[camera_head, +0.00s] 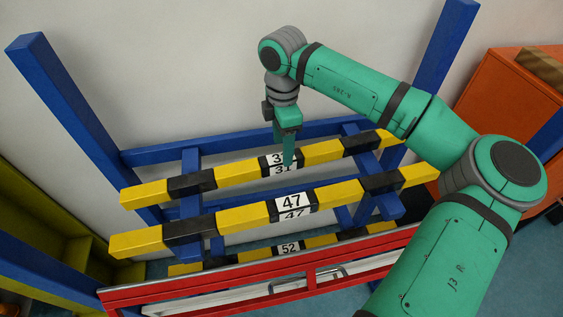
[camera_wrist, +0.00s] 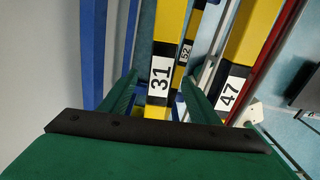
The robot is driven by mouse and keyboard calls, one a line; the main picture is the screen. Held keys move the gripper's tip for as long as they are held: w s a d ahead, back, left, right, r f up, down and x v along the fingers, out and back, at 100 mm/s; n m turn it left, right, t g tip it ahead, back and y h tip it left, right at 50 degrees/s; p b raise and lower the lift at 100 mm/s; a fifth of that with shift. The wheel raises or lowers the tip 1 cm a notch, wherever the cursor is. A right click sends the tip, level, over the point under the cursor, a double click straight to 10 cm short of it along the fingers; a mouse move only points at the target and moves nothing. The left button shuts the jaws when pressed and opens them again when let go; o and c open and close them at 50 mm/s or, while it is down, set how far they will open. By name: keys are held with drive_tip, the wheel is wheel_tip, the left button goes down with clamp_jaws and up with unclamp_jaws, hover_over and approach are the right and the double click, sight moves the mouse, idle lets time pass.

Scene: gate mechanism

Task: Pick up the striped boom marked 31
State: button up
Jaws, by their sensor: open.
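The yellow-and-black striped boom marked 31 (camera_head: 216,178) lies across the blue rack, the rearmost of the booms. Its white label shows in the wrist view (camera_wrist: 160,73). My gripper (camera_head: 287,160) points down at the label, partly covering it in the head view. In the wrist view my gripper's green fingers (camera_wrist: 158,95) stand open, one on each side of the boom at the label. I cannot tell whether either finger touches it. The boom marked 47 (camera_head: 237,216) lies parallel in front, and the boom marked 52 (camera_head: 319,241) lies lower.
The blue rack (camera_head: 192,163) has upright posts at left and right. A red barrier (camera_head: 210,281) with a metal top edge runs along the front. An orange cabinet (camera_head: 500,95) stands at right, a yellow-green shelf unit (camera_head: 40,212) at left. A pale wall is close behind.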

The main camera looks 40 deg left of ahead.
sight(281, 157)
drive_tip(key=shift+s+a+f, duration=0.1)
drive_tip(key=shift+s+f, duration=0.05)
drive_tip(key=shift+f, duration=1.2)
drive_tip(key=shift+s+f, duration=0.15)
drive_tip(key=shift+f, duration=1.15)
drive_tip(key=shift+r, duration=0.1)
clamp_jaws()
